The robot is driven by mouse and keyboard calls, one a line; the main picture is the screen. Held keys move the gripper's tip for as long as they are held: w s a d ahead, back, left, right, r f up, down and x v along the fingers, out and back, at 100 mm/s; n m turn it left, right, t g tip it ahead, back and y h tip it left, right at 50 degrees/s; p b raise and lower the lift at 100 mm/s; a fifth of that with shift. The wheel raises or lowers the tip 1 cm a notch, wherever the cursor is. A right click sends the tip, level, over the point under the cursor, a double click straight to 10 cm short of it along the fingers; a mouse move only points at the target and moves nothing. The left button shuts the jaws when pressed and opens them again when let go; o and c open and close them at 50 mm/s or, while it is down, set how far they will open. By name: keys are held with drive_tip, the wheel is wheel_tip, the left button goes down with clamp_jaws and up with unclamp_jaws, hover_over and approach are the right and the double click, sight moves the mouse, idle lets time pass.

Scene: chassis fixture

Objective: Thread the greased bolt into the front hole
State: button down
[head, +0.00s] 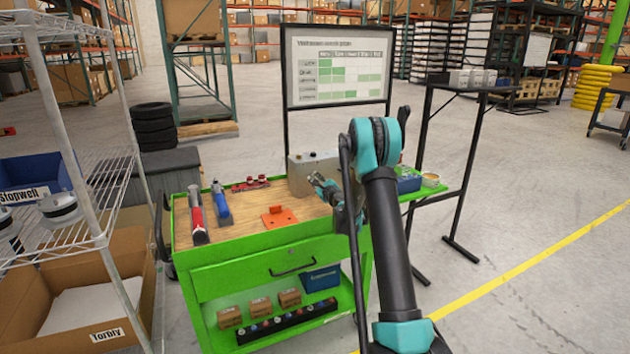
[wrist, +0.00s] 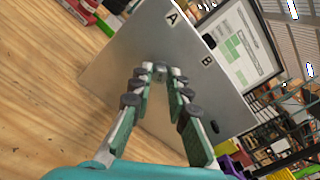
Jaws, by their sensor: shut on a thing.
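The grey metal chassis box (head: 305,180) stands on the wooden top of the green cart. In the wrist view its plain grey face (wrist: 115,75) fills the middle, tilted, with labels A and B near its upper edge. A dark round spot (wrist: 215,127) shows on the face at right, and another (wrist: 209,41) by the edge near B. My gripper (wrist: 160,72) is in front of this face, its fingers drawn together on a small dark piece, likely the bolt. The bolt is mostly hidden by the fingertips. I cannot tell whether it touches the box. In the head view my gripper (head: 325,184) is beside the box.
A blue bin (head: 408,183) stands at right. A board (head: 338,66) rises behind. Bare wood remains between.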

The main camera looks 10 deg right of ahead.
drive_tip(key=n, duration=0.5)
drive_tip(key=shift+w, duration=0.15)
drive_tip(key=n, duration=0.4)
drive_tip(key=m, duration=0.3)
drive_tip(key=shift+a, duration=0.1)
drive_tip(key=m, duration=0.4)
drive_tip(key=shift+w, duration=0.1)
